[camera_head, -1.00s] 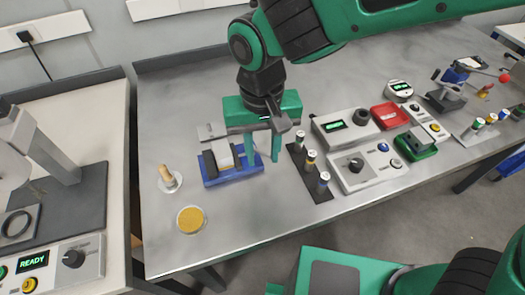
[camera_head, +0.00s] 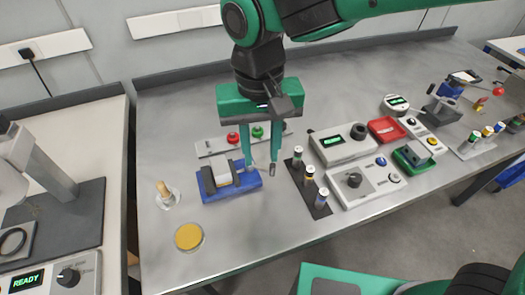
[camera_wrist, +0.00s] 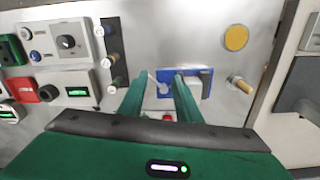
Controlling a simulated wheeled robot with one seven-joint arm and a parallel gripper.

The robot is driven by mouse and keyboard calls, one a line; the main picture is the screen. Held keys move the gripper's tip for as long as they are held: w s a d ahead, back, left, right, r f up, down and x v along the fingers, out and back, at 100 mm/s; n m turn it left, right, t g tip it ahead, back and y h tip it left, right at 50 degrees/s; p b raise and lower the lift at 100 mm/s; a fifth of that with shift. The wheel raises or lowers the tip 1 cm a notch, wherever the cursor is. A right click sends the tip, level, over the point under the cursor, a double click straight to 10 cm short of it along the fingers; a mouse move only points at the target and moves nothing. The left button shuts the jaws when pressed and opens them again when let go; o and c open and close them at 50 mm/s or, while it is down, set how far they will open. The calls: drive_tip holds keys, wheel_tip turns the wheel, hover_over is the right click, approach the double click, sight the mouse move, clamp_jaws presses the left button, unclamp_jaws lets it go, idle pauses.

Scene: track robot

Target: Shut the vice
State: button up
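The vice has a blue base (camera_head: 240,187) with dark jaws, and a pale grey block (camera_head: 222,174) lies between them. It stands at left centre on the bench. A small metal handle (camera_head: 272,168) shows at its right end. In the wrist view the blue vice (camera_wrist: 163,102) is partly hidden by my right-hand finger. My gripper (camera_head: 262,163) points down at the vice's right end. In the wrist view my gripper (camera_wrist: 160,77) has its two green fingers apart, with the handle end showing between them. I cannot tell whether a finger touches the vice.
A strip with red and green buttons (camera_head: 245,138) lies behind the vice. A wooden peg on a round base (camera_head: 166,194) and a yellow disc (camera_head: 189,237) are to the left. A dark rack of cylinders (camera_head: 309,183) stands close on the right.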

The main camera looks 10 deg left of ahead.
drive_tip(key=shift+r, duration=2.1)
wheel_tip(320, 180, up, 11)
drive_tip(key=shift+f, duration=0.15)
